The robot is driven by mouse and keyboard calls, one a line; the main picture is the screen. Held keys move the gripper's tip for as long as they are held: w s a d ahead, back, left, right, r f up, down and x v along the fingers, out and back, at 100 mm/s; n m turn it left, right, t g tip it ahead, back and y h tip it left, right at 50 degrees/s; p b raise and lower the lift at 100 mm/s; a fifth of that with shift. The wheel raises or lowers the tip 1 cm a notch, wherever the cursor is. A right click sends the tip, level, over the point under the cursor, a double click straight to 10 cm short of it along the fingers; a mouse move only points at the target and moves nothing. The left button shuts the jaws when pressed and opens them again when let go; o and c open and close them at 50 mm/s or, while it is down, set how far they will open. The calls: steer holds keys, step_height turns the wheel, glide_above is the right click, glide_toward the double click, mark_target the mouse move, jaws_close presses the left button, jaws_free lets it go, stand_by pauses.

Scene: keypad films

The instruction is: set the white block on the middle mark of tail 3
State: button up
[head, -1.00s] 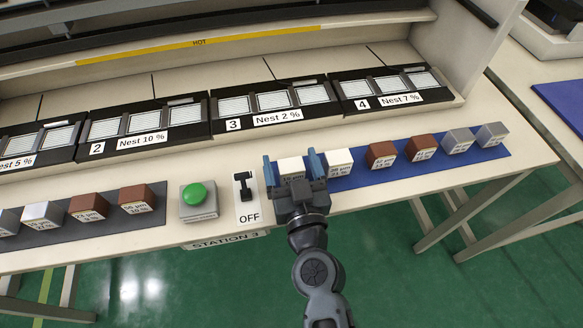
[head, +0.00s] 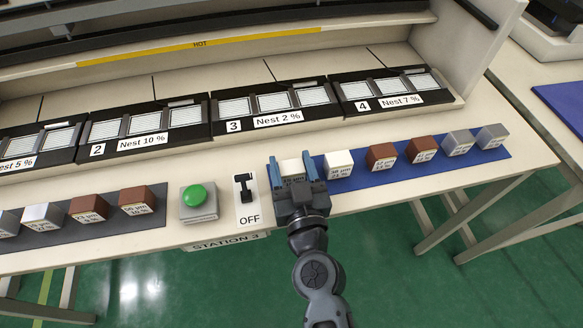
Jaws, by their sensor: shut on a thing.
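My gripper (head: 291,170) is shut on a white block (head: 291,165) at the left end of the blue mat (head: 350,176). A blue finger stands on each side of the block, and the gripper hides its lower part. I cannot tell whether it is off the mat. A second white block (head: 339,163) stands just right of the gripper. Nothing is labelled as a tail. The unit numbered 3, "Nest 2 %" (head: 275,120), lies behind the gripper with three white striped pads; its middle pad (head: 273,101) is bare.
Brown blocks (head: 381,156) and grey blocks (head: 458,142) stand further right on the mat. Left of the gripper are a switch marked OFF (head: 245,188) and a green button (head: 197,194). Nest 4 (head: 395,92) adjoins nest 3. A bare strip of bench (head: 240,153) lies before the nests.

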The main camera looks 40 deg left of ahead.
mark_target(292, 166)
steer(key=shift+r, duration=0.1)
steer(key=shift+r+p, duration=0.8)
step_height(292, 166, up, 3)
steer(key=p, duration=0.2)
steer(key=shift+p, duration=0.4)
steer(key=d+r+b, duration=0.2)
steer(key=d+r, duration=0.4)
steer(key=d, duration=0.6)
steer(key=w+d+f+m+t+h, duration=0.1)
steer(key=d+f+m+t+h, duration=0.1)
steer(key=d+f, duration=0.5)
steer(key=w+d+f+m+t+h, duration=0.2)
steer(key=d+f+m+h, duration=0.2)
steer(key=d, duration=0.9)
steer(key=w+d+f+m+t+h, duration=0.2)
steer(key=d+f+m+h, duration=0.2)
steer(key=d+f+h, duration=0.3)
steer(key=d+f, duration=0.2)
steer(key=d, duration=0.2)
steer(key=shift+f+h, duration=0.35)
steer(key=shift+h, duration=0.05)
steer(key=shift+w+d, duration=0.1)
